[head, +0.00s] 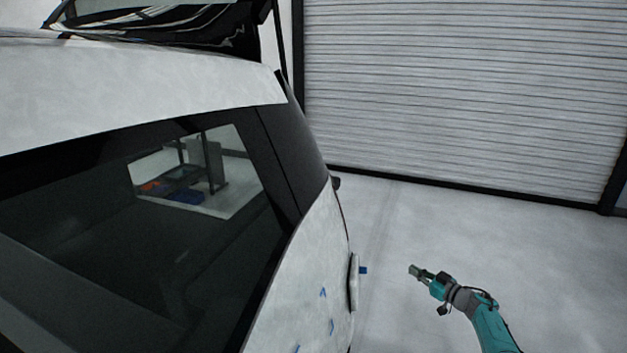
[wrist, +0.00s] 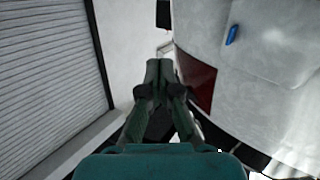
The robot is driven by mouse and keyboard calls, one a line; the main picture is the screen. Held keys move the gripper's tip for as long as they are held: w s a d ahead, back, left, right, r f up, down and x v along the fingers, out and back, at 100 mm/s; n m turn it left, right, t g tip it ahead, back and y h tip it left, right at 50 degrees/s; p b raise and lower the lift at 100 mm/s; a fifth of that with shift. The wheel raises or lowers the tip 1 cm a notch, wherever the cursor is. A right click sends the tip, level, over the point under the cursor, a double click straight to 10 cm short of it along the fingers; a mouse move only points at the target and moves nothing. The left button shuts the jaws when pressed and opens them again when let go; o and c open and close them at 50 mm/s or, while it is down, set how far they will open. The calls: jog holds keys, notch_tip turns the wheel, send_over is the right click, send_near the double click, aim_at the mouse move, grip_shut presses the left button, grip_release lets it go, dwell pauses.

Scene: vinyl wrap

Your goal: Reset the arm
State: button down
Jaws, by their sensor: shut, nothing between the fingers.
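My gripper (head: 413,270) is at the lower right of the head view, on the end of my teal arm. It hangs in free air to the right of the white car (head: 300,275), apart from it. In the wrist view my gripper (wrist: 158,66) points up the picture with its fingers together. It is shut and holds nothing. The car's white panel (wrist: 265,65) and dark red tail light (wrist: 197,80) lie to its right there.
Small blue pieces (head: 323,292) are stuck on the car's side, and one blue piece (wrist: 232,35) shows in the wrist view. The raised tailgate (head: 165,22) is at the top left. A roller door (head: 465,90) closes the back. The floor (head: 560,260) right of the car is clear.

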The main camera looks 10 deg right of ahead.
jog(key=s+a+f+m+t+h, duration=0.1)
jog(key=s+a+f+t+h, duration=0.15)
jog(key=s+a+f, duration=1.05)
jog(key=s+a+f+m+t+h, duration=0.1)
jog(key=s+a+f+h, duration=0.2)
jog(key=s, duration=0.7)
jog(key=s+a+f+m, duration=0.25)
jog(key=s+a, duration=0.25)
jog(key=s, duration=0.6)
jog(key=s+a+r+h, duration=0.1)
jog(key=s+r, duration=0.2)
jog(key=s, duration=0.4)
jog(key=s+a+r+m+g+h, duration=0.1)
jog(key=s+a+r, duration=0.1)
jog(key=s, duration=0.6)
jog(key=s+a+r, duration=0.1)
jog(key=s+r, duration=0.2)
jog(key=s, duration=0.4)
jog(key=s+r+g, duration=0.2)
jog(key=s+r, duration=1.3)
jog(key=r, duration=0.2)
jog(key=shift+a+m, duration=0.2)
jog(key=shift+m, duration=0.25)
